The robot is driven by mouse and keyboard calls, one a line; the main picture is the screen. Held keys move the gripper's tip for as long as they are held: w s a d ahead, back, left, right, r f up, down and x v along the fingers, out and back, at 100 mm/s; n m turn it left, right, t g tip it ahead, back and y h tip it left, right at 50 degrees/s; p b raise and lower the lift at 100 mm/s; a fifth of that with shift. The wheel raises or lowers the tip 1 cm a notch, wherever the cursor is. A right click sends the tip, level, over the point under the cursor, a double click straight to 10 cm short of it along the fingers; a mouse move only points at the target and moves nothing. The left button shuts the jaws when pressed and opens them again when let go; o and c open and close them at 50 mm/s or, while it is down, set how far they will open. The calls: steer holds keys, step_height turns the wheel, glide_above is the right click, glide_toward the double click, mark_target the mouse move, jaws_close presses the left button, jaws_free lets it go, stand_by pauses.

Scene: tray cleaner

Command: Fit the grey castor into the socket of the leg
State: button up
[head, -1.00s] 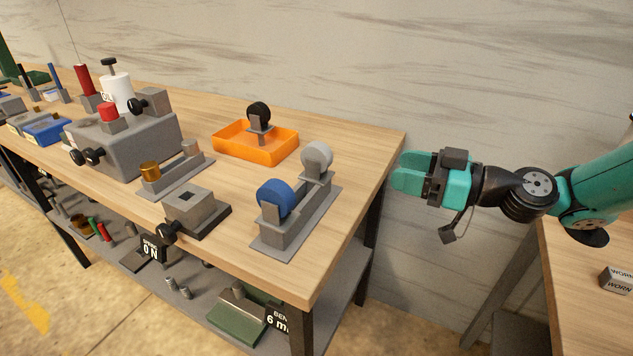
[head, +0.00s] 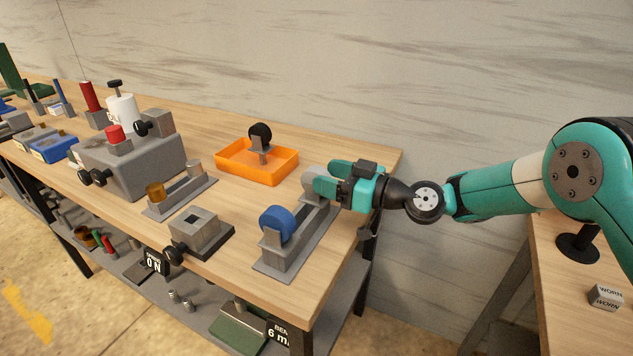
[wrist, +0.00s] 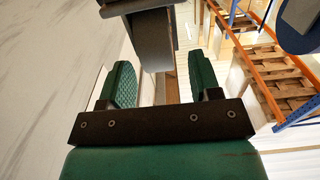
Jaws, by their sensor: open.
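The grey castor (head: 316,171) stands at the far end of a grey rack (head: 285,262) on the bench and is mostly hidden behind my gripper in the head view. My gripper (head: 322,188) is open at the castor, with its fingers pointing left. In the wrist view a dark grey block (wrist: 152,38), apparently part of this castor, shows between and beyond the open fingers (wrist: 165,85); I cannot tell whether they touch it. A grey block with a square hole (head: 202,217), which looks like the leg's socket, sits in a dark-based fixture left of the rack.
An orange tray (head: 258,174) with a black castor (head: 260,134) lies behind. A grey stand with a brass cylinder (head: 155,192) and a large grey machine (head: 130,165) are further left.

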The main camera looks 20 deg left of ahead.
mark_target(322, 172)
steer(key=a, duration=0.3)
steer(key=shift+a+r+p, duration=0.15)
steer(key=shift+a+p, duration=0.05)
steer(key=shift+p, duration=0.2)
steer(key=shift+w, duration=0.1)
steer(key=shift+c, duration=0.4)
steer(key=c, duration=0.7)
steer(key=shift+c, duration=0.8)
steer(key=shift+r, duration=0.15)
